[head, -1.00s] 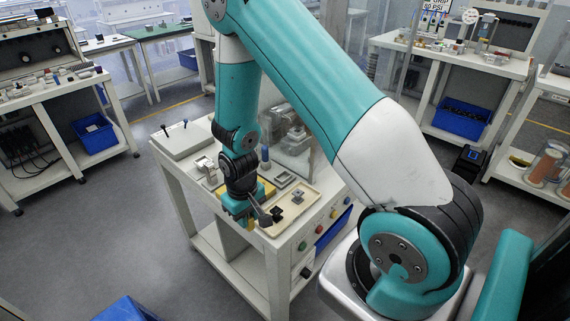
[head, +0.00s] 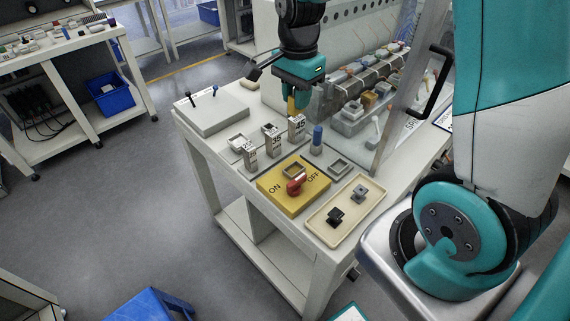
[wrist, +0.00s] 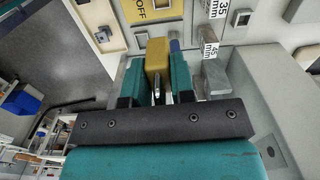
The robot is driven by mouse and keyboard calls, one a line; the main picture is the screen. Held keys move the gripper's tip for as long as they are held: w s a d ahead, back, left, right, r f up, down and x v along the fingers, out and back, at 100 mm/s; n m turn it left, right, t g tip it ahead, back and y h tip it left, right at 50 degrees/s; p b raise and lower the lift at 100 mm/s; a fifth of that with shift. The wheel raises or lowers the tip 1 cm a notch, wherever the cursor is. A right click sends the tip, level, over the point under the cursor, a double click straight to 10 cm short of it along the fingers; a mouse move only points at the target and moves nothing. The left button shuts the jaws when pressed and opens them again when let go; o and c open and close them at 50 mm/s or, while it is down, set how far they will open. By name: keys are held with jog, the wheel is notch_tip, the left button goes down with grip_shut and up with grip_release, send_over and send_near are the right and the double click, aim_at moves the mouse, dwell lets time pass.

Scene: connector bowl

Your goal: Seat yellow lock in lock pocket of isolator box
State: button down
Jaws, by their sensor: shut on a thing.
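My gripper (head: 297,84) is shut on the yellow lock (head: 291,104) and points down above the back of the bench, behind the numbered blocks. In the wrist view the yellow lock (wrist: 157,53) sits between my teal fingers (wrist: 157,82). The isolator box (head: 276,194) is a yellow box marked ON and OFF with a red rotary switch (head: 296,184). A grey square frame on its top, behind the switch, looks like the lock pocket (head: 293,170). The lock is apart from the box, which shows partly at the top of the wrist view (wrist: 150,11).
Grey blocks (head: 297,127) marked with sizes stand behind the box, beside a blue peg (head: 317,138). A beige tray (head: 322,226) with two small parts lies right of the box. A clear panel with a black handle (head: 431,84) rises at the right.

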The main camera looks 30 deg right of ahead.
jog(key=shift+w+f+m, duration=0.1)
jog(key=shift+f+m, duration=0.15)
jog(key=shift+m, duration=0.05)
notch_tip(320, 180, down, 19)
jog(key=shift+d+f+p, duration=0.1)
jog(key=shift+p, duration=0.65)
jog(key=c, duration=1)
grip_release()
jog(key=shift+f, duration=0.1)
jog(key=shift+o, duration=0.2)
